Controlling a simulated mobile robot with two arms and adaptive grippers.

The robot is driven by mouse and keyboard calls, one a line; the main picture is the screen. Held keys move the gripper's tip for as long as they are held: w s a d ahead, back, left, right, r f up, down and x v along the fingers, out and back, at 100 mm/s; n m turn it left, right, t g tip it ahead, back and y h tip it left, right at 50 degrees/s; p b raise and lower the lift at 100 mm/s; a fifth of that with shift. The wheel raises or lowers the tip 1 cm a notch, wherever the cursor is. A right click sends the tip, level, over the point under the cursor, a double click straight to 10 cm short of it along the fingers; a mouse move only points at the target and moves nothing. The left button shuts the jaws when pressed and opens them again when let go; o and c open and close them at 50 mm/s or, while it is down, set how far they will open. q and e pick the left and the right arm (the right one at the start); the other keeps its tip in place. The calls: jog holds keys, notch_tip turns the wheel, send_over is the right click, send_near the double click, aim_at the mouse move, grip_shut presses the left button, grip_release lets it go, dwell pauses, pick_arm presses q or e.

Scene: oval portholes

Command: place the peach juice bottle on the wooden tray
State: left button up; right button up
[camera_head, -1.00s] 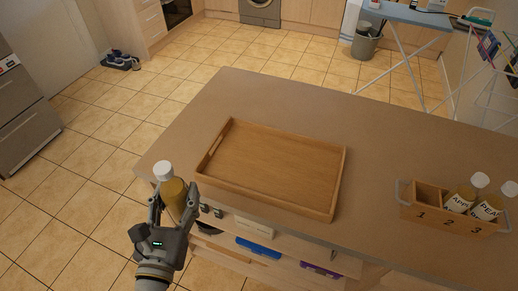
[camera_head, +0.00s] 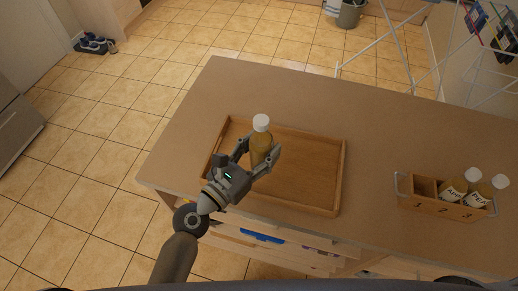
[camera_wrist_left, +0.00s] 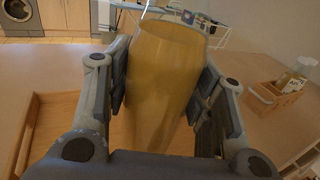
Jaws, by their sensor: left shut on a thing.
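A bottle of yellow-brown juice with a white cap (camera_head: 261,140) is upright between the fingers of my left gripper (camera_head: 258,158). The gripper is shut on it. In the left wrist view the bottle (camera_wrist_left: 162,80) fills the space between both fingers; no label shows. In the head view the bottle is over the left part of the wooden tray (camera_head: 310,165). I cannot tell whether its base touches the tray floor, as the gripper hides it. The tray is otherwise empty. My right gripper is not in view.
A wooden crate (camera_head: 440,207) with numbered compartments stands on the right of the counter (camera_head: 370,130). Two labelled bottles (camera_head: 453,187) are in it; its left compartment is empty. Shelves with items are below the counter's front edge. The counter behind the tray is clear.

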pick_arm(q)
jog(key=w+f+b, duration=0.3)
jog(key=b, duration=0.1)
jog(key=w+a+f+b, duration=0.1)
jog(key=w+f+b, duration=0.2)
jog(key=f+b, duration=0.1)
jog(key=w+f+b, duration=0.3)
jog(key=b, duration=0.2)
jog(key=shift+w+a+f, duration=0.2)
jog(key=shift+a+f, duration=0.15)
jog(key=shift+f+b, duration=0.15)
jog(key=shift+b, duration=0.15)
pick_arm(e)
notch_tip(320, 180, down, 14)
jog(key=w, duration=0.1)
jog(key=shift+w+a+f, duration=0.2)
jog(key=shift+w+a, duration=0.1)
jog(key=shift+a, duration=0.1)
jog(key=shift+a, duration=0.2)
pick_arm(q)
jog(key=o, duration=1.4)
jog(key=shift+f, duration=0.15)
